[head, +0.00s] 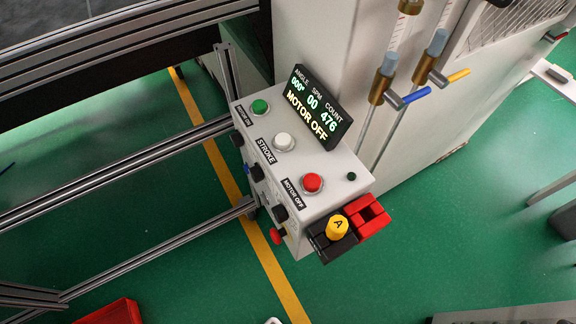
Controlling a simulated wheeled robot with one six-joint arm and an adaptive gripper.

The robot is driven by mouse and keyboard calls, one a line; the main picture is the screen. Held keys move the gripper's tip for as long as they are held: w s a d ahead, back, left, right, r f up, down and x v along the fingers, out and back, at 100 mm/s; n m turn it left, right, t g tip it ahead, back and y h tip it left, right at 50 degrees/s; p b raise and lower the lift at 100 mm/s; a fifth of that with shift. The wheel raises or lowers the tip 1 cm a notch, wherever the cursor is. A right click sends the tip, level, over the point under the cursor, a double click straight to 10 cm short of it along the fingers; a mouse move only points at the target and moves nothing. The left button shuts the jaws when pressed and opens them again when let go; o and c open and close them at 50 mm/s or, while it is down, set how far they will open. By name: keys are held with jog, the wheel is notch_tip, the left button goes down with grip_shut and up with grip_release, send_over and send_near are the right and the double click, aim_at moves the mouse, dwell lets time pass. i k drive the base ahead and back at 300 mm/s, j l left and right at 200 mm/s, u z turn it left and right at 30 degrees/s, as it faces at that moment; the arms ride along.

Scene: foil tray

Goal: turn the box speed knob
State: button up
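The control box (325,186) is a pale box with a sloped top, beside a tall white cabinet. Its top carries a green button (260,107), a white button (284,142) and a red button (312,183). Several small dark knobs sit on its left-facing side, such as an upper one (237,140), a middle one (256,172) and a lower one (280,213). Their labels are too small to read, so I cannot tell which is the speed knob. A red mushroom button (277,236) is below them. My gripper is not in view.
A display (319,108) on the box reads MOTOR OFF. A black holder with a yellow "A" piece (337,227) and a red holder (367,215) stick out at its near end. Metal rails (110,185) run in from the left. Green floor is open in front.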

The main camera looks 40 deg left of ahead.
aim_at(256, 172)
jog(key=u, duration=1.35)
